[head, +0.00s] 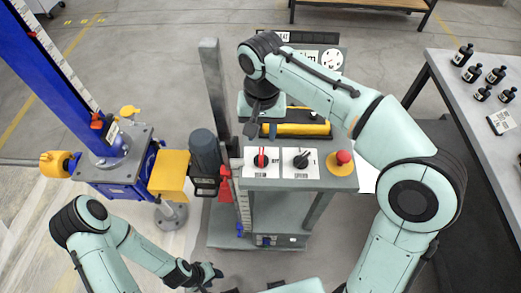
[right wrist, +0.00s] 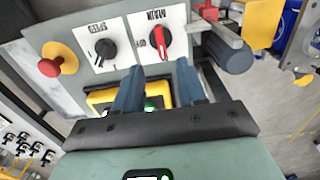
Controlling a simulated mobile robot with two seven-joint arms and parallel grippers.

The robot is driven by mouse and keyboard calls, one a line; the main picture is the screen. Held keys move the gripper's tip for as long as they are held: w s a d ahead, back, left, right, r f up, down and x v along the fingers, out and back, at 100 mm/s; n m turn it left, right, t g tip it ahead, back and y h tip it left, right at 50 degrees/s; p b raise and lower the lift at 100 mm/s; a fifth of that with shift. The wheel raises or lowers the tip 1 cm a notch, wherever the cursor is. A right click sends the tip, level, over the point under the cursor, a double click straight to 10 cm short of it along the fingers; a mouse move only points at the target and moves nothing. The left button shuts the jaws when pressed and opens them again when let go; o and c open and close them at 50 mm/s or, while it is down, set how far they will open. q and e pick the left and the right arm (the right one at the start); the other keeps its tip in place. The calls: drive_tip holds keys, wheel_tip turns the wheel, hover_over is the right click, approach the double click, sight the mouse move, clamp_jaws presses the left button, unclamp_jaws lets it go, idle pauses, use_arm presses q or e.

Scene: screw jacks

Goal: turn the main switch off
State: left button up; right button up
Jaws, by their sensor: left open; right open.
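The main switch is a red-handled rotary knob (head: 262,159) on a white plate at the left of the grey control panel (head: 262,184). Its handle points roughly away from me. In the right wrist view the knob (right wrist: 162,42) shows upside down on the plate marked MAIN. My right gripper (head: 254,128) hangs just behind the panel's far edge, open and empty. In the right wrist view its two blue-grey fingers (right wrist: 161,69) stand apart, with the knob beyond their tips and not visibly touched. My left gripper (head: 207,276) is open and empty, low in front of the panel.
Beside the switch are a black SPEED knob (head: 301,161) and a red emergency button (head: 343,157) on yellow. A grey motor (head: 205,153) stands left of the panel. A blue screw jack (head: 110,165) is further left. Dark bottles (head: 473,73) stand on the right table (head: 440,62).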

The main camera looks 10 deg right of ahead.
sight(261, 155)
use_arm(q)
drive_tip(key=shift+s+f+b, duration=0.4)
drive_tip(key=shift+f, duration=0.25)
drive_tip(key=shift+s+f+b, duration=0.35)
drive_tip(key=shift+f, duration=0.25)
use_arm(e)
wheel_tip(261, 155, down, 10)
drive_tip(key=shift+w, duration=0.15)
drive_tip(key=shift+c, duration=0.3)
clamp_jaws()
